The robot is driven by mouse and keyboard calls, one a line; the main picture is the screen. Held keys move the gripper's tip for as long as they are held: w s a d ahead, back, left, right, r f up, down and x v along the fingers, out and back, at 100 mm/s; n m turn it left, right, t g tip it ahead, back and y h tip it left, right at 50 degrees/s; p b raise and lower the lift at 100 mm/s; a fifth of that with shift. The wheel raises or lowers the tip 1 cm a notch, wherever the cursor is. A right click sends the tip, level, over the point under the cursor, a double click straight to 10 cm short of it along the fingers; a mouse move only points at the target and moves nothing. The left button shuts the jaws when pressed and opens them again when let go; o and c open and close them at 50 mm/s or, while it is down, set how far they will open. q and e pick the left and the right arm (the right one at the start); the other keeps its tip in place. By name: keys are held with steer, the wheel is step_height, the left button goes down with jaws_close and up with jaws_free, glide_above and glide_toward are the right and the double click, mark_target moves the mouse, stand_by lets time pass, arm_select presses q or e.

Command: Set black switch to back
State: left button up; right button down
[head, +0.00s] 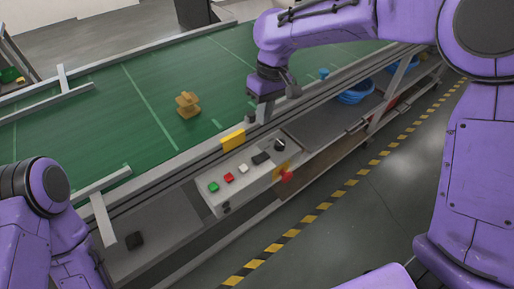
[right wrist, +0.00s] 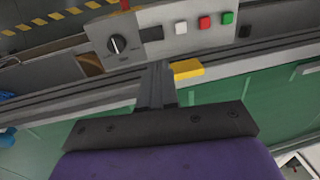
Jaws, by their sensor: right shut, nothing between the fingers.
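The black rotary switch (head: 280,144) is a round knob on the right end of the grey control panel (head: 238,166). In the right wrist view the switch (right wrist: 117,45) shows a pale mark and sits on a light plate, left of the fingers. My right gripper (head: 257,119) is above the conveyor's near edge, behind the panel and apart from the switch. Its fingers (right wrist: 156,72) are together and empty. My left arm comes in at the lower left, but its gripper is out of view.
A wooden piece (head: 188,104) lies on the green conveyor (head: 120,110).

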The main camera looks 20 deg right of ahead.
mark_target(256, 159)
steer(key=f, duration=0.4)
steer(key=a+f+p, duration=0.1)
steer(key=f, duration=0.4)
steer(key=a+f, duration=0.1)
steer(key=f, duration=0.4)
steer(key=shift+s+p, duration=0.2)
steer(key=shift+p, duration=0.15)
steer(key=shift+d, duration=0.15)
steer(key=shift+f, duration=0.15)
steer(key=shift+s+a, duration=0.1)
steer(key=shift+a, duration=0.15)
steer(key=shift+w+d+r+p, duration=0.25)
steer(key=shift+w+d+p, duration=0.05)
steer(key=shift+d+p, duration=0.35)
steer(key=shift+d, duration=0.15)
